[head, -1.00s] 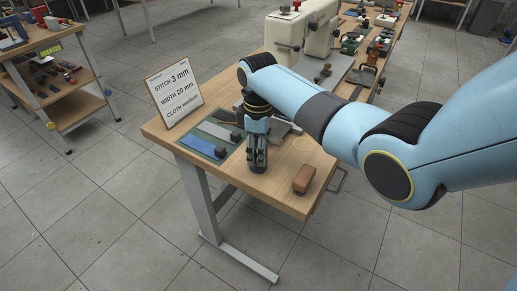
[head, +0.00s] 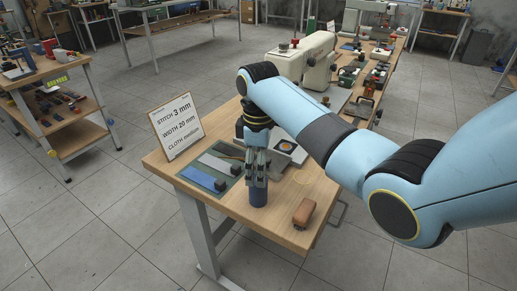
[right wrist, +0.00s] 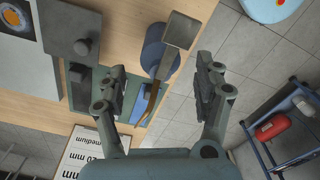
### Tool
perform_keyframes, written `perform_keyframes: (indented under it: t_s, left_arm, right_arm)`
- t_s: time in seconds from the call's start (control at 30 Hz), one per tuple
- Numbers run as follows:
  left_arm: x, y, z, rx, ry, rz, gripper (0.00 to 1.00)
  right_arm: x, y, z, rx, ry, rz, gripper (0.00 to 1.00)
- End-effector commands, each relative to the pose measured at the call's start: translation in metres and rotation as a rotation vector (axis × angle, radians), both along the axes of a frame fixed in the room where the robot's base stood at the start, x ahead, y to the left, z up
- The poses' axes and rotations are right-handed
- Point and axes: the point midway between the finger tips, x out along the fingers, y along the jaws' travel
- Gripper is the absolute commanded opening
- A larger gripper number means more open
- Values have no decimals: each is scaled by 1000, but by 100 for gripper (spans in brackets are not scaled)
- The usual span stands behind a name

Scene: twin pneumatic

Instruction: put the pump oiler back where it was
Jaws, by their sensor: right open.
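The pump oiler is a blue can (head: 258,195) standing upright on the wooden table (head: 232,203) near its front edge, right of the green mat. In the right wrist view its blue body (right wrist: 153,50) shows under a grey pump head (right wrist: 181,31), with a thin brownish spout pointing down the picture. My right gripper (head: 257,176) is just above it in the head view and hides its upper part. In the right wrist view the gripper (right wrist: 161,75) has its fingers spread on either side of the oiler, with gaps to both. My left gripper is not in view.
The green mat (head: 237,170) holds blue and grey swatches with dark blocks. A settings sign (head: 176,126) stands at the left edge. A brown block (head: 304,213) lies at the front right. A cream sewing machine (head: 318,62) stands behind. Bare table lies between oiler and block.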

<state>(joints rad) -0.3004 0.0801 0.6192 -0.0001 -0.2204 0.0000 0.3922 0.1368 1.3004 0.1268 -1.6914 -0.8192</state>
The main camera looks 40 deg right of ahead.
Motion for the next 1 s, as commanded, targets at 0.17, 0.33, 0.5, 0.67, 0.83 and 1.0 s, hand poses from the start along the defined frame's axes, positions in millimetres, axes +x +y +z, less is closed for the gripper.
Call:
perform_keyframes:
  t_s: [0.17, 0.33, 0.5, 0.67, 0.83, 1.0]
  left_arm:
    - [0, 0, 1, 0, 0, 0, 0]
    - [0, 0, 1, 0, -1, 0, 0]
    - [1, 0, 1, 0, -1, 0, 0]
    - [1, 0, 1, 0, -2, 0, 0]
    - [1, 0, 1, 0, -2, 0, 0]
    - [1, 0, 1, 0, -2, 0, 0]
  right_arm:
    - [1, 0, 37, 0, -3, 0, 69]
    - [1, 0, 56, 0, -1, 0, 69]
    - [0, 0, 61, 1, 1, 0, 69]
    - [0, 0, 61, 1, 1, 0, 69]
    - [0, 0, 60, 1, 1, 0, 69]
    - [-5, 0, 57, -2, -2, -9, 69]
